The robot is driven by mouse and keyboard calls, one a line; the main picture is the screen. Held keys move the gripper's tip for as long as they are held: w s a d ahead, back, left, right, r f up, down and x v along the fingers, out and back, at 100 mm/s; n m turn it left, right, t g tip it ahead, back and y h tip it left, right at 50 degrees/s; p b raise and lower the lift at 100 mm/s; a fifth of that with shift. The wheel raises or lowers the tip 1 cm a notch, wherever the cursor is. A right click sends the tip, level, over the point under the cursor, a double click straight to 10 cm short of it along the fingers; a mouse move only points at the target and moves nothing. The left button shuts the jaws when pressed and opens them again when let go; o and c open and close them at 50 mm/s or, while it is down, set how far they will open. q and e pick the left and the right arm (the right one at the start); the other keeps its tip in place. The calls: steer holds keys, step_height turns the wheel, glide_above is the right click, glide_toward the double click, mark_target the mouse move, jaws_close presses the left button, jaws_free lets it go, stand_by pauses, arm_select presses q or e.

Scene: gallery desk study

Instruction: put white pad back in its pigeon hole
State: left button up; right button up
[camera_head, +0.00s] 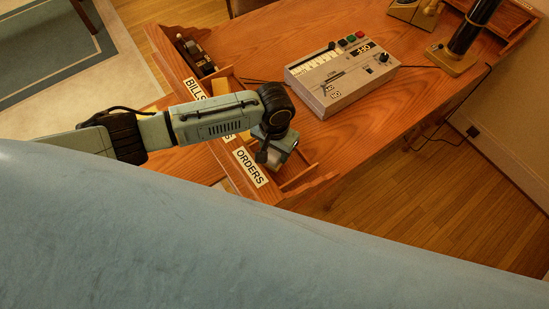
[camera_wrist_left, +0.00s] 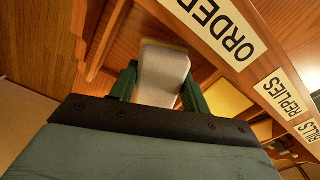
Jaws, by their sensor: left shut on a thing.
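My left gripper (camera_head: 276,147) is over the desk's pigeon-hole rack, by the ORDERS label (camera_head: 250,167). In the left wrist view its two green fingers are shut on a white pad (camera_wrist_left: 162,76), one on each side. The pad sits at the opening of the compartment behind the ORDERS label (camera_wrist_left: 212,27); how deep it is in I cannot tell. The arm and gripper mostly hide the pad in the head view. My right gripper is not in view.
The REPLIES compartment beside it holds something yellow (camera_wrist_left: 226,97). The BILLS label (camera_head: 195,89) is further along, near a compartment with dark items (camera_head: 196,55). A beige device with buttons (camera_head: 340,78) stands on the desk. A dark cylinder on a brass base (camera_head: 455,60) stands far right.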

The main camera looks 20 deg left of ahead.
mark_target(274, 158)
arm_select(q)
steer(key=shift+f, duration=0.7)
step_height(274, 158, down, 3)
steer(key=shift+r, duration=0.2)
steer(key=shift+f+b, duration=0.3)
steer(key=shift+f, duration=0.3)
steer(key=o, duration=0.9)
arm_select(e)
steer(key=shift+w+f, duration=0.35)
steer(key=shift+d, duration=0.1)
arm_select(q)
step_height(274, 158, up, 12)
steer(key=shift+r+p, duration=0.25)
steer(key=shift+p, duration=0.45)
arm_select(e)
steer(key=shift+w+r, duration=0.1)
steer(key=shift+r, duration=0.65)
